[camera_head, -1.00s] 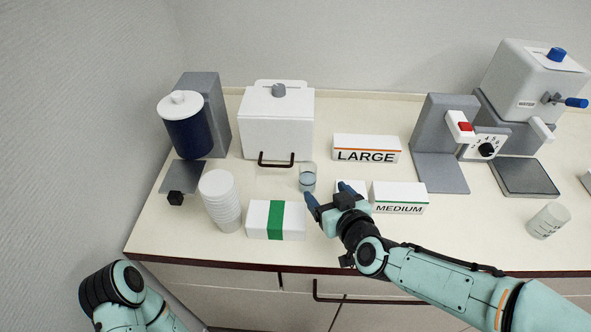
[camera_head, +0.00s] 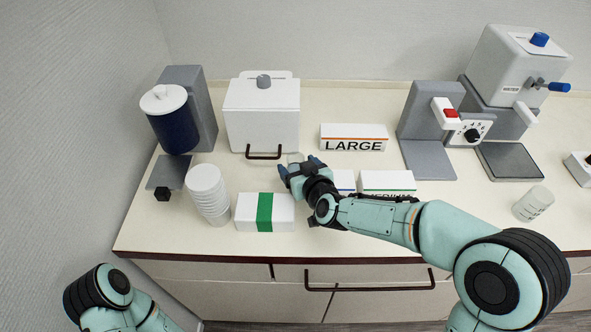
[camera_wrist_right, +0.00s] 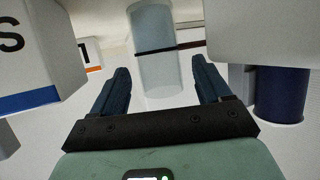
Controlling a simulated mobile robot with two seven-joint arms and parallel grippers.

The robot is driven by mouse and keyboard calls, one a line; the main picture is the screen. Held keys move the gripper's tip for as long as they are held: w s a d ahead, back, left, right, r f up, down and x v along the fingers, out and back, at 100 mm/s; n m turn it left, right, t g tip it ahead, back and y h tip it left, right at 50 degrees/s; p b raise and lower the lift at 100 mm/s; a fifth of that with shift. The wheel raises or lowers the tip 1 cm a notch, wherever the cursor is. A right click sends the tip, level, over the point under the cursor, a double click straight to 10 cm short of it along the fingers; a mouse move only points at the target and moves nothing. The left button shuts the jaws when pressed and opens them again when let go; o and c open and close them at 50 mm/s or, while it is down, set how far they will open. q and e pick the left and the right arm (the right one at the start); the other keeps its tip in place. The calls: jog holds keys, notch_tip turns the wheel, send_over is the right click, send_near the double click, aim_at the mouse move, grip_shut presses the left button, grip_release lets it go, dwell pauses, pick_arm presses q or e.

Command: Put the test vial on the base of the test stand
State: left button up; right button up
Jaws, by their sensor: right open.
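The vial, a clear cylinder with a dark line around it (camera_wrist_right: 153,45), stands upright in the right wrist view, between and just ahead of the open fingers. In the head view only its pale rim (camera_head: 296,157) shows; my right gripper hides the rest. My right gripper (camera_head: 299,167) is open, with blue fingertips beside the vial; I cannot tell if they touch it. A grey L-shaped stand with a red button (camera_head: 417,110), probably the test stand, is to the right, its flat base (camera_head: 428,160) empty. My left gripper is out of view.
White boxes marked LARGE (camera_head: 354,138) and MEDIUM (camera_head: 388,183) sit right of the gripper. A green-banded box (camera_head: 248,212), stacked white cups (camera_head: 207,192) and a white handled container (camera_head: 262,118) stand nearby. A marked cup (camera_head: 533,204) is far right.

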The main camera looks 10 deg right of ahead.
jog(key=shift+x, duration=1.15)
jog(key=c, duration=1.2)
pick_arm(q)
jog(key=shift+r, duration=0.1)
pick_arm(e)
jog(key=shift+r, duration=0.25)
jog(key=shift+r+p, duration=0.3)
jog(key=shift+r, duration=0.55)
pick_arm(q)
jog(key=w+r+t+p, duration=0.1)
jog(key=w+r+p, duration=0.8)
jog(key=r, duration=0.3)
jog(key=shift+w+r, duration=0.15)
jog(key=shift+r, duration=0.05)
pick_arm(e)
jog(key=shift+r, duration=8.9)
